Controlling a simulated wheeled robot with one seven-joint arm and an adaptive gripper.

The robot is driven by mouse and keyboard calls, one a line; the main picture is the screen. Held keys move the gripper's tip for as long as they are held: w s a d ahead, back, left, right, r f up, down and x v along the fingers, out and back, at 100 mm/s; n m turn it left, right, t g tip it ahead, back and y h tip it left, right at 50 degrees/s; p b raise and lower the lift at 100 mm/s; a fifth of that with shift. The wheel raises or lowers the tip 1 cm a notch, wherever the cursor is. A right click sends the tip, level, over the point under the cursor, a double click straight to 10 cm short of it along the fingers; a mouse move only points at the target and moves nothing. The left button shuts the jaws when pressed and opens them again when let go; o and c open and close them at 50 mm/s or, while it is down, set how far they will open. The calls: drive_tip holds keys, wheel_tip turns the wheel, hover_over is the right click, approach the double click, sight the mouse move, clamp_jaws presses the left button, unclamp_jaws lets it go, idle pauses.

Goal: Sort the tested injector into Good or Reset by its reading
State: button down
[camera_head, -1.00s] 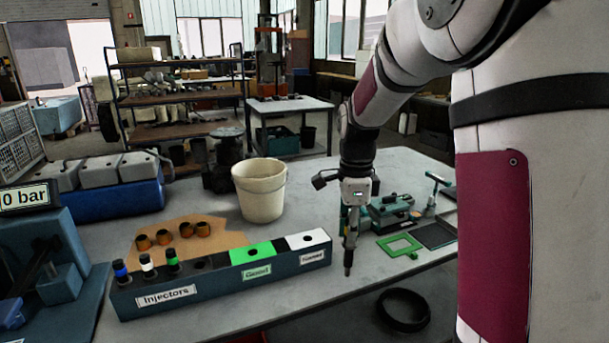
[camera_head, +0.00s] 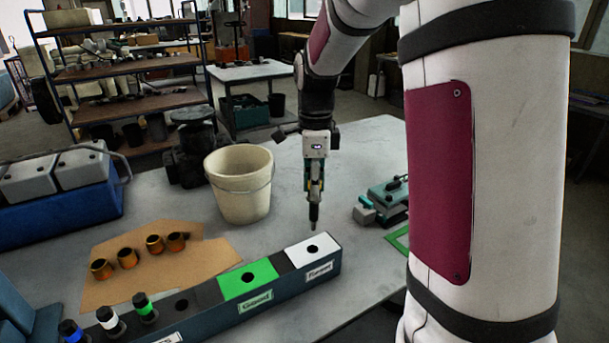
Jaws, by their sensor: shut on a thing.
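My gripper (camera_head: 315,185) points down, shut on a dark slim injector (camera_head: 314,215) held upright, tip down. The injector appears just behind the white hole block at the right end of the injector rack (camera_head: 215,325); the exact gap is hard to judge. The green block (camera_head: 232,290) is labelled Good and has an empty hole. Injectors with blue, white and green bands (camera_head: 146,311) stand at the rack's left. The test reading is out of view.
A cream bucket (camera_head: 238,190) stands behind the rack, left of my gripper. Several orange-brown cups (camera_head: 128,257) lie on cardboard (camera_head: 200,262). A teal device (camera_head: 385,197) and a green frame are at right. The table between bucket and device is mostly clear.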

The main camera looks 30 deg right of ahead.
sight(313, 229)
wheel_tip(313, 229, down, 4)
drive_tip(key=shift+w+r+b, duration=0.15)
drive_tip(key=shift+r+b, duration=0.1)
drive_tip(key=shift+b, duration=0.6)
drive_tip(key=shift+f+b, duration=0.3)
drive_tip(key=shift+f, duration=0.75)
drive_tip(key=shift+a, duration=0.1)
drive_tip(key=shift+f, duration=0.2)
drive_tip(key=shift+f+b, duration=0.3)
drive_tip(key=shift+f, duration=1.5)
drive_tip(key=shift+f+b, duration=0.45)
drive_tip(key=shift+f, duration=1.2)
